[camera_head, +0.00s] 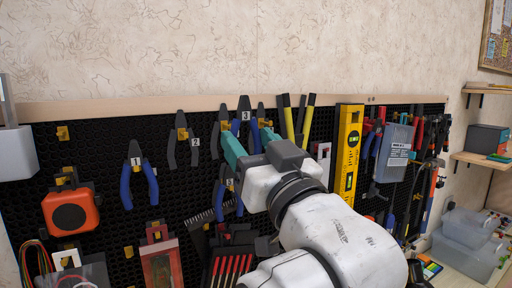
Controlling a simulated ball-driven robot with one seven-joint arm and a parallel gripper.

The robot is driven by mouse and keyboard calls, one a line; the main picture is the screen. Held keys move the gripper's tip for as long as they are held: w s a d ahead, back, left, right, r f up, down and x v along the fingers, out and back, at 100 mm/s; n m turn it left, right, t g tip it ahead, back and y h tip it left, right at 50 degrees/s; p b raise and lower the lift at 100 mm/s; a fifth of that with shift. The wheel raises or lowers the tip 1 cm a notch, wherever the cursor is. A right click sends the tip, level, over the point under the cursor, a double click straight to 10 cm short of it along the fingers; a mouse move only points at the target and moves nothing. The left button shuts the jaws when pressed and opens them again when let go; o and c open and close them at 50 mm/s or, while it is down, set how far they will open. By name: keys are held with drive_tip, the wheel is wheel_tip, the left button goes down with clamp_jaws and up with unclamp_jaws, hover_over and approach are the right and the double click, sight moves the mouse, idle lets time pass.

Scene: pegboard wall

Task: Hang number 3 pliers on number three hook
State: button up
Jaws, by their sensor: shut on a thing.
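The pliers marked 3 (244,103) have a dark head and blue handles. They are upright in front of the upper pegboard. My gripper (248,143), with teal fingers, is shut on them at the handles. The arm comes from the lower right and covers part of the pegboard. The number 3 hook is hidden behind the pliers, and I cannot tell whether they touch it. Pliers marked 1 (128,188) with blue handles hang to the left. Dark pliers marked 2 (173,149) hang between those and my gripper.
More pliers crowd close around my gripper, with yellow-handled pliers (288,115) to its right. A yellow level (347,150) and a grey case (394,152) hang farther right. An orange tape measure (70,214) is at left. A wooden rail (150,104) tops the black pegboard.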

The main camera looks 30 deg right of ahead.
drive_tip(key=w, duration=0.2)
drive_tip(key=w+b, duration=0.1)
drive_tip(key=w, duration=0.1)
drive_tip(key=w+f, duration=0.1)
drive_tip(key=w, duration=0.2)
drive_tip(key=shift+b, duration=0.4)
drive_tip(key=shift+f, duration=0.15)
idle(0.8)
drive_tip(key=o, duration=1.2)
drive_tip(key=shift+f, duration=0.1)
drive_tip(key=shift+s, duration=0.1)
